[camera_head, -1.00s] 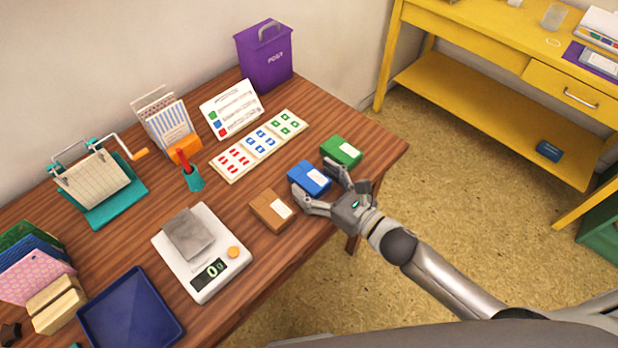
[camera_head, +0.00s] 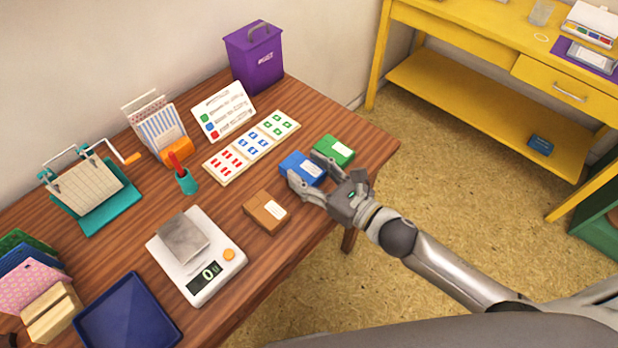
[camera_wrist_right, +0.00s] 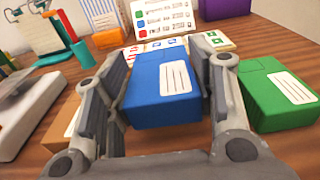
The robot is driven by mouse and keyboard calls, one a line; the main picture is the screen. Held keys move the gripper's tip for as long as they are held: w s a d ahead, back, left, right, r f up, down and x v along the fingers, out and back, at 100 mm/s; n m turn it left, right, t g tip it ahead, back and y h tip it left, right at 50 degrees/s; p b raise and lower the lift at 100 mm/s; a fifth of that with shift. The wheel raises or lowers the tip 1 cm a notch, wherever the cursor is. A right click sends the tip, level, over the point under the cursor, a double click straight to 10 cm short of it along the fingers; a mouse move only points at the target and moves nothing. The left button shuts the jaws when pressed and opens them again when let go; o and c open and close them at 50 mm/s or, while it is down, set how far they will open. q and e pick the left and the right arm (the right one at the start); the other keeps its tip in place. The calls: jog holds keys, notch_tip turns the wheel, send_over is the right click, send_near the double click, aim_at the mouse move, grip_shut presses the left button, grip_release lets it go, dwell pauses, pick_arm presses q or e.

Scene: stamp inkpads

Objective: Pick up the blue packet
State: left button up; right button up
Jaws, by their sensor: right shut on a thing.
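The blue packet (camera_head: 299,167) has a white label and sits near the right edge of the wooden table, between a brown packet and a green packet. My right gripper (camera_head: 316,176) is shut on it, one finger on each side. In the right wrist view the blue packet (camera_wrist_right: 160,88) fills the space between the fingers (camera_wrist_right: 165,100). Whether it is clear of the table top cannot be told. My left gripper is not in view.
The green packet (camera_head: 334,150) is close on the far side, and the brown packet (camera_head: 266,212) on the near side. A stamp card (camera_head: 236,164) lies behind. A white scale (camera_head: 222,274) and a blue tray (camera_head: 128,318) stand to the left. A yellow bench (camera_head: 480,50) is at the back right.

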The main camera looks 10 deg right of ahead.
jog(key=s+a+r, duration=0.2)
jog(key=s+r, duration=0.7)
jog(key=s, duration=0.4)
jog(key=shift+s+a+r, duration=0.25)
jog(key=shift+s+r, duration=0.05)
jog(key=shift+s, duration=0.05)
